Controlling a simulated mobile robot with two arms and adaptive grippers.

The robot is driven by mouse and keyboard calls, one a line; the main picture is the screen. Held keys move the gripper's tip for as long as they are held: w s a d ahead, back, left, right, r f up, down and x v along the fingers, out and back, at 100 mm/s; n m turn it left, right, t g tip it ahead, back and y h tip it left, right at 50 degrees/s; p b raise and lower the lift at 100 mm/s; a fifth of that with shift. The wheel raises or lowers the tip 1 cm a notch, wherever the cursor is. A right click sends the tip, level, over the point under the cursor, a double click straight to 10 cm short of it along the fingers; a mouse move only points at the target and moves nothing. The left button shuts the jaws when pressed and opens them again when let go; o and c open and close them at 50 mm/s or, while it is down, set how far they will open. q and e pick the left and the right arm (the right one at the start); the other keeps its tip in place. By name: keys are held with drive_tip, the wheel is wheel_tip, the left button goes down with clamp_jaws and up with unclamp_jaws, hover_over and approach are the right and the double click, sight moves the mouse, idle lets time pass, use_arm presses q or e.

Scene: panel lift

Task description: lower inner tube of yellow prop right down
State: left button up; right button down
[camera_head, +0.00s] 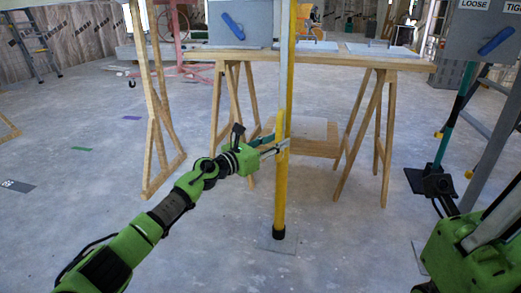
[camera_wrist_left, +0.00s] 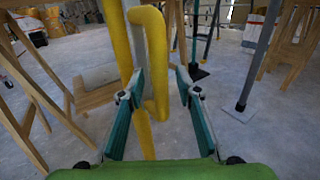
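The yellow prop (camera_head: 281,195) stands upright mid-view on a flat floor plate (camera_head: 279,244). Its pale inner tube (camera_head: 284,62) shows above and beside a yellow part. In the left wrist view a yellow bent handle (camera_wrist_left: 160,60) shows in front of the yellow tube (camera_wrist_left: 117,42). My left gripper (camera_head: 281,147) is at the prop at mid-height. In the left wrist view its teal fingers (camera_wrist_left: 160,84) are apart, with the handle's upright part between them and no clear contact. My right arm is at the lower right; its fingers cannot be made out clearly.
A wooden trestle table (camera_head: 345,59) stands behind the prop, with a grey box (camera_head: 240,24) on it. A teal post (camera_head: 452,118) and a grey post (camera_head: 503,120) stand at the right. A wooden trestle (camera_head: 153,105) stands left. Floor at the left is mostly clear.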

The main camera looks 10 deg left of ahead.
use_arm(q)
drive_tip(key=v, duration=1)
drive_tip(key=shift+s, duration=0.2)
drive_tip(key=shift+d, duration=0.1)
